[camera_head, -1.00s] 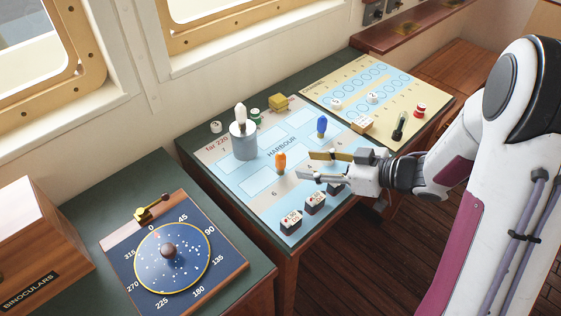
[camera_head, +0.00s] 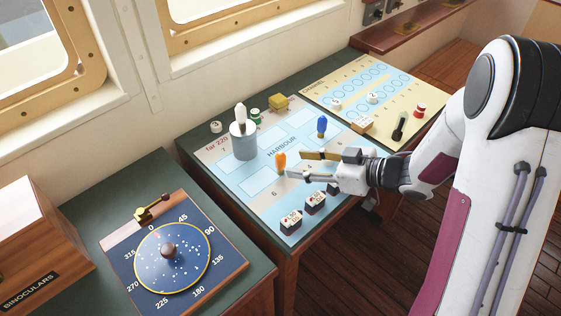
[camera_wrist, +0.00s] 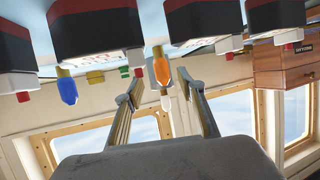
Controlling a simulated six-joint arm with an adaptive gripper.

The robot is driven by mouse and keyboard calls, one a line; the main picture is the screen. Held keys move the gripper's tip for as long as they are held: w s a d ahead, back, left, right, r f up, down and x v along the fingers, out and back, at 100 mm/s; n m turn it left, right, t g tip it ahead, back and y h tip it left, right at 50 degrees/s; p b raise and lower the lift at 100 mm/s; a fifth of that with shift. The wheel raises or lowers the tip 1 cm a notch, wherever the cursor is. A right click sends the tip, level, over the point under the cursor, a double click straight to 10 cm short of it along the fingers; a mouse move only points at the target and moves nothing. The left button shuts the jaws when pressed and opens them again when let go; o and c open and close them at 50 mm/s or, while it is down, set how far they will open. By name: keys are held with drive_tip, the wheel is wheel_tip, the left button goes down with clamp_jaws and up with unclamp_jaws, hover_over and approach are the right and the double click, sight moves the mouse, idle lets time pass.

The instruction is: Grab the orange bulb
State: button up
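The orange bulb (camera_head: 280,160) stands upright on the light blue harbour chart (camera_head: 245,183), just left of my fingertips. My gripper (camera_head: 296,164) is open and empty, held low over the chart with its fingers pointing left at the bulb. In the wrist view, which is upside down, the orange bulb (camera_wrist: 161,70) shows between the two spread fingers (camera_wrist: 159,88), beyond their tips. I see no contact.
A blue bulb (camera_head: 321,126) stands behind my gripper. Dark blocks with white tops (camera_head: 291,222) stand at the chart's front edge, close under my gripper.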

sight(285, 162)
drive_tip(key=shift+a, duration=0.1)
drive_tip(key=shift+x, duration=2.5)
drive_tip(key=shift+s+a, duration=0.1)
drive_tip(key=c, duration=0.9)
